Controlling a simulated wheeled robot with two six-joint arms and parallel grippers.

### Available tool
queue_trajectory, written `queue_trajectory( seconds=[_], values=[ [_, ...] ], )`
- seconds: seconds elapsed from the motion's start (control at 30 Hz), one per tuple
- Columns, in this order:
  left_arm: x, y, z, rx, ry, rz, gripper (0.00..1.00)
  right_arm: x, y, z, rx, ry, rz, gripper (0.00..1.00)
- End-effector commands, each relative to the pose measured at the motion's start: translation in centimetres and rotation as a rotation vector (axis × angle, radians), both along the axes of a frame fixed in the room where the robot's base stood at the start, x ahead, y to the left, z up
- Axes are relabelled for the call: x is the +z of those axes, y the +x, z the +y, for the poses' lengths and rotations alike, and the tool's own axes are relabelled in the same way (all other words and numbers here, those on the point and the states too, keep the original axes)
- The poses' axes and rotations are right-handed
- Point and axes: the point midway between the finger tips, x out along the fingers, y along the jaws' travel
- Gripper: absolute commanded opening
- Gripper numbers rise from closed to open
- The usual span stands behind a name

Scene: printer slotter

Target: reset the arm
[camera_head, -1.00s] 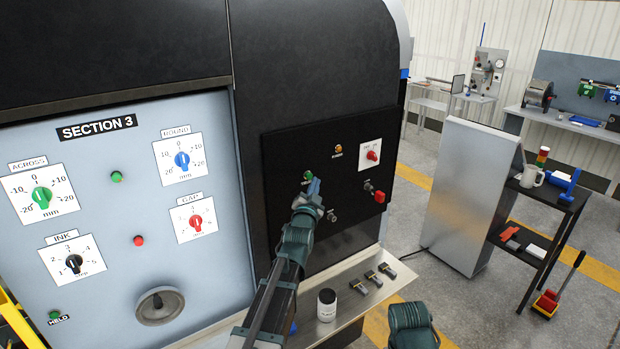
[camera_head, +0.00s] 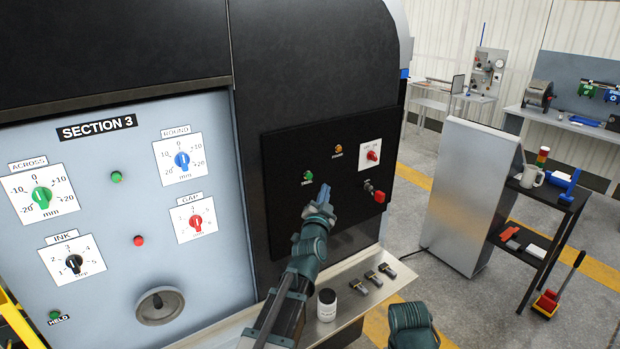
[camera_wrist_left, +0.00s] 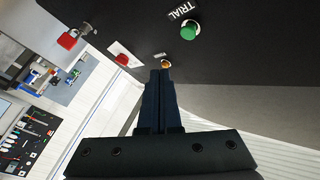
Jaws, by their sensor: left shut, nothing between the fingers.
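My left gripper (camera_head: 323,192) is shut and empty in front of the black control panel (camera_head: 280,155), at its lower middle in the head view. The green TRIAL button (camera_head: 307,176) is just left of and above the fingertips, apart from them. In the left wrist view the shut fingers (camera_wrist_left: 161,72) point up the picture, and the green button (camera_wrist_left: 190,31) is at upper right. An amber button (camera_wrist_left: 166,64) appears beyond the fingertips. My right arm (camera_head: 411,326) shows only as a dark rounded link at the bottom; its gripper is not in view.
A red padlock (camera_head: 380,197) and a red switch (camera_head: 372,156) are on the panel's right side. Below, a metal shelf (camera_head: 345,305) holds a white jar (camera_head: 327,305) and several small dark blocks. A grey cabinet (camera_head: 470,195) stands to the right, with open floor between.

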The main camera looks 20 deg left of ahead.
Motion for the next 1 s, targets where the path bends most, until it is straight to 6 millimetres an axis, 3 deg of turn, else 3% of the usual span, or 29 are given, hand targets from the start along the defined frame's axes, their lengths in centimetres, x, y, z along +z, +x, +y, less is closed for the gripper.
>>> queue_trajectory(
  seconds=[0.5, 0.63, 0.77, 0.83, 1.0],
  values=[
    [0.0, 0.0, 0.0, -0.001, 0.000, 0.001, 0.00, 0.0, 0.0, 0.0, 0.000, 0.000, 0.000, 0.62],
    [-1.2, -0.2, -1.5, -0.039, -0.017, 0.045, 0.00, -0.2, 0.0, 0.0, 0.000, 0.000, 0.000, 0.62],
    [-5.7, -1.3, -6.3, -0.161, -0.077, 0.216, 0.00, -0.9, 0.0, 0.0, 0.000, 0.000, 0.000, 0.62],
    [-9.2, -2.8, -9.6, -0.233, -0.122, 0.362, 0.00, -1.3, 0.0, 0.0, 0.000, 0.000, 0.000, 0.62],
    [-17.8, -9.2, -15.7, -0.312, -0.220, 0.764, 0.00, -2.2, 0.0, 0.0, 0.000, 0.000, 0.000, 0.62]
  ],
)
